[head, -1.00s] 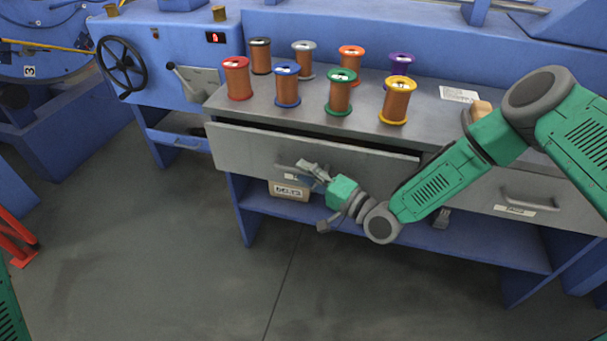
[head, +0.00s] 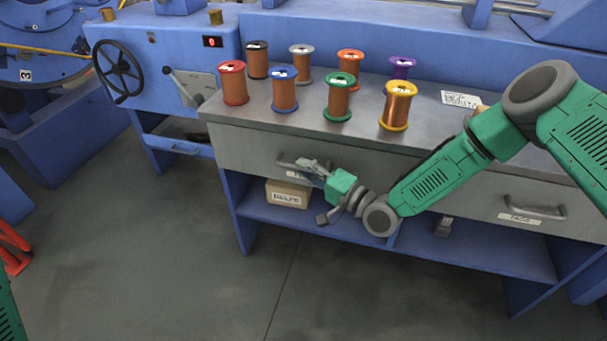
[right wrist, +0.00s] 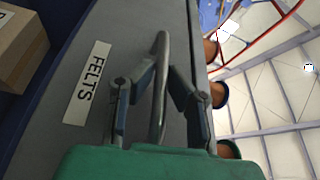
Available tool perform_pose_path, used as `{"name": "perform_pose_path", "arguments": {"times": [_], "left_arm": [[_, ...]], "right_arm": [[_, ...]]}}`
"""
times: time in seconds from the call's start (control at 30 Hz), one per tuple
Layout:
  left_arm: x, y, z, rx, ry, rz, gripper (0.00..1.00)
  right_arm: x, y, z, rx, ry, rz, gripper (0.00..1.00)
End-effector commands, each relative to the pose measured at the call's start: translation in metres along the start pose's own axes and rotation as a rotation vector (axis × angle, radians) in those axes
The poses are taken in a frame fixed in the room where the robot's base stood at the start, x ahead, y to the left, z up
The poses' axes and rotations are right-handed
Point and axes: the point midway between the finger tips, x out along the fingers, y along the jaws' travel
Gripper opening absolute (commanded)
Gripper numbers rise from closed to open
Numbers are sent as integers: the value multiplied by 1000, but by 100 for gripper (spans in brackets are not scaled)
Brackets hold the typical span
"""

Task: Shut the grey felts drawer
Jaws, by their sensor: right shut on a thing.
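The grey felts drawer (head: 243,149) is the left drawer under the grey bench top. Its front sits flush under the top edge, with no gap showing. Its label reads FELTS in the right wrist view (right wrist: 88,84). My right gripper (head: 306,163) is at the drawer's bar handle (right wrist: 160,88), with one finger on each side of the bar, shut on it. In the head view the gripper covers much of the handle and label. My left gripper is not in view.
Several wire spools stand on the bench top (head: 250,110), including a green-rimmed spool (head: 338,98). A second drawer with a handle (head: 535,208) is at the right. A cardboard box (head: 287,194) sits on the blue shelf below. The floor in front is clear.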

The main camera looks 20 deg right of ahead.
Motion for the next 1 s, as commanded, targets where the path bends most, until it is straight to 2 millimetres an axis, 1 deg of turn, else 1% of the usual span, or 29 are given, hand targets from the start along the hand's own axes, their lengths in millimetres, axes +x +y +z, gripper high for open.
{"name": "perform_pose_path", "arguments": {"times": [0.03, 0.2, 0.23, 0.27, 0.3, 0.57, 0.67, 0.77, 0.87, 1.0], "left_arm": [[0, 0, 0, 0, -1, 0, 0], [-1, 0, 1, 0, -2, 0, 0], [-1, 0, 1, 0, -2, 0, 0], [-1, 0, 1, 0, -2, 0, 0], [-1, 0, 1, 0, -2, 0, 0], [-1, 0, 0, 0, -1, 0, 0], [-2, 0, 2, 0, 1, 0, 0], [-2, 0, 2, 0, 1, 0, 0], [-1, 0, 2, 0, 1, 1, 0], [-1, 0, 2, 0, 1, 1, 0]], "right_arm": [[-1, 5, -7, -5, 15, 13, 0], [-2, 5, -10, -8, 21, 16, 0], [-2, 5, -10, -8, 22, 16, 18], [-2, 6, -10, -8, 22, 17, 29], [-2, 6, -10, -8, 22, 16, 31], [-2, 4, -8, -5, 16, 11, 31], [-6, 4, -7, -5, 15, 12, 31], [-18, 4, -7, -4, 15, 14, 31], [-37, 3, -6, -5, 16, 15, 31], [-68, 3, -6, -5, 17, 15, 31]]}}
